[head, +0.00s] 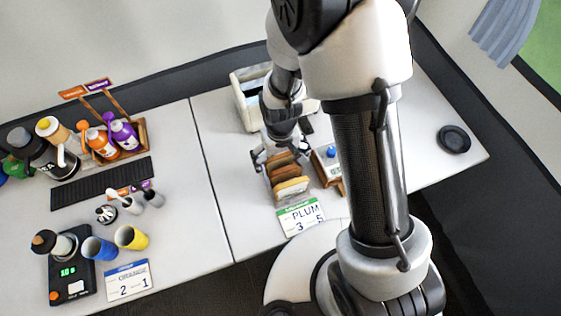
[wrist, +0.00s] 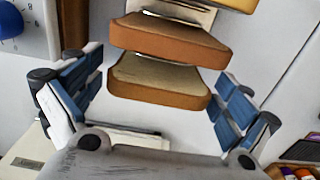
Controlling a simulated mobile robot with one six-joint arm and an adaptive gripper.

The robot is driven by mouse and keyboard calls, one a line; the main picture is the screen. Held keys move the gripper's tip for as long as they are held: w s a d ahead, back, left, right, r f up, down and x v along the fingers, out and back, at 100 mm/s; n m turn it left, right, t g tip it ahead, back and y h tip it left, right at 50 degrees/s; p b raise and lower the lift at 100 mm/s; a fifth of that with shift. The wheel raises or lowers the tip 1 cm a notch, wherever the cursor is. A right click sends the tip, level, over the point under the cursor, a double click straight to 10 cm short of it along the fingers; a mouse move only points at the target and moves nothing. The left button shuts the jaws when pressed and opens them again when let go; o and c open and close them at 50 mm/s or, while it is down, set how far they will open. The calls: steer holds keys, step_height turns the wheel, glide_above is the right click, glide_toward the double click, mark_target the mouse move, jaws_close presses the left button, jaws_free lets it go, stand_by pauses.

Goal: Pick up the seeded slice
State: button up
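Several bread slices stand in a row in a rack, seen in the head view. The slice nearest my gripper, pale-topped with a brown crust (wrist: 155,82), lies between my fingers in the wrist view. A browner slice (wrist: 170,38) stands just beyond it. Faint dark marks show on the nearest slice, but I cannot tell for sure which slice is seeded. A lighter slice (head: 291,188) is at the front end of the row in the head view. My gripper (wrist: 160,65) is open, its blue-padded fingers on either side of the nearest slice with gaps showing.
A wooden box with a blue knob (head: 331,153) stands right of the rack. A PLUM card (head: 301,217) lies in front. A white bin (head: 244,104) is behind my gripper. A black round dish (head: 454,139) is at far right. Bottles and cups fill the left table.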

steer(key=c, duration=0.7)
steer(key=shift+o, duration=0.2)
